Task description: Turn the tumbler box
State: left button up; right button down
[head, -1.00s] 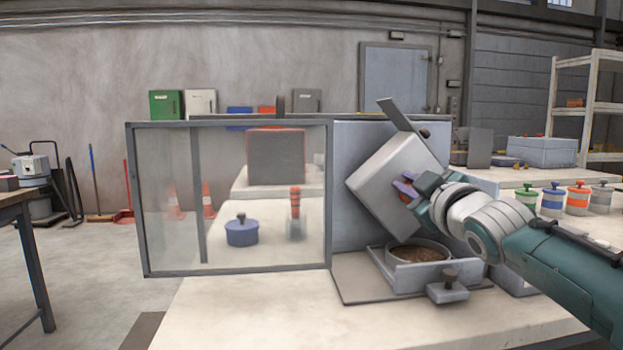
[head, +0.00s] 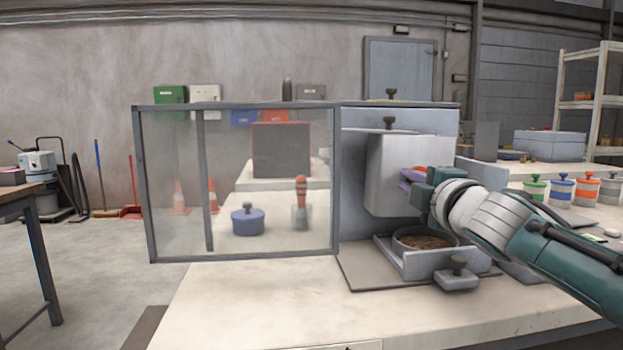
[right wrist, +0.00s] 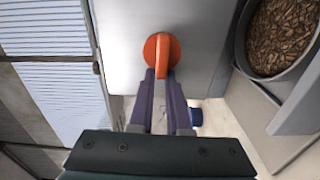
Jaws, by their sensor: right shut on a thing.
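The tumbler box (head: 392,160), a light grey metal box, hangs on the front of a grey-blue panel. Its sides stand about level and upright. My right gripper (head: 410,184) is at the box's front face, its purple fingers shut on an orange handle (right wrist: 161,48) there. The handle is mostly hidden by the fingers in the head view; the right wrist view shows it between the fingertips. Below the box is a round pan (head: 424,254) of brown pellets, set in a grey tray (head: 437,264). My left gripper is not in view.
A clear framed screen (head: 165,200) stands left of the box. A blue lidded pot (head: 248,221) shows through it. A small knobbed block (head: 457,276) sits before the tray. Several coloured jars stand at right. The table front (head: 270,300) is clear.

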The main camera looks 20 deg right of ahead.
jog(key=shift+s+d+f+h, duration=0.2)
jog(key=shift+d+h, duration=0.1)
jog(key=shift+d, duration=0.35)
jog(key=c, duration=1.1)
grip_release()
jog(key=o, duration=0.5)
jog(key=shift+s+d, duration=0.15)
jog(key=shift+d, duration=0.15)
jog(key=shift+o, duration=0.7)
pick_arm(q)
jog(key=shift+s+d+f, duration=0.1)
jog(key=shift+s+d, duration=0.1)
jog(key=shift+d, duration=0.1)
pick_arm(e)
jog(key=shift+o, duration=0.5)
jog(key=shift+a+r, duration=0.1)
jog(key=shift+a, duration=0.2)
pick_arm(q)
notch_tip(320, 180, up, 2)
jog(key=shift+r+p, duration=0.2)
jog(key=shift+p, duration=1)
pick_arm(e)
jog(key=v, duration=1)
